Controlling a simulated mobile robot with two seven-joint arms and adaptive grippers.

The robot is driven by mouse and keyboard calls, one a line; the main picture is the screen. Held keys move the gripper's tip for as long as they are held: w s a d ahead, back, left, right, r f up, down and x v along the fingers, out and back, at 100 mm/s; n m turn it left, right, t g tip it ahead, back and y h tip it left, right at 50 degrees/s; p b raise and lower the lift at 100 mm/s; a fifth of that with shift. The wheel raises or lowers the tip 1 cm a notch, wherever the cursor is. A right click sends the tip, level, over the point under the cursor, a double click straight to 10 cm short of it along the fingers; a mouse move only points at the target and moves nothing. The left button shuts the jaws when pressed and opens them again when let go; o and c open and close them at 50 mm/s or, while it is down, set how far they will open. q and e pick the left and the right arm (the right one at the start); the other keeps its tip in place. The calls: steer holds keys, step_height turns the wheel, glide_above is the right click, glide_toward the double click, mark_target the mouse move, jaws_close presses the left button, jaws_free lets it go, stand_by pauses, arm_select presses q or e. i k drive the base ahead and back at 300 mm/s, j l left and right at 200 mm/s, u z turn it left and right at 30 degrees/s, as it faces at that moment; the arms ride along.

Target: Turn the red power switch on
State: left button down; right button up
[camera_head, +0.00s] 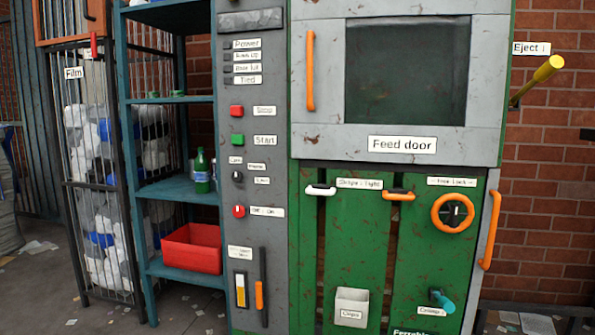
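The red power switch (239,211) is a round red knob with a pale bar across it, low on the grey control panel (263,80). A label (266,212) beside it seems to read "Off : On". The pale bar looks roughly upright, but it is too small to tell its setting for sure. Neither of my grippers shows in the head view.
Above the switch are a small black selector (238,176), a green start button (237,139) and a red button (237,110). A black lever with an orange grip (260,295) is below. Left stands a teal shelf (168,188) with a red bin (193,248) and green bottle (202,171).

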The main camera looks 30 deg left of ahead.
mark_target(238, 211)
steer(key=u, duration=1.3)
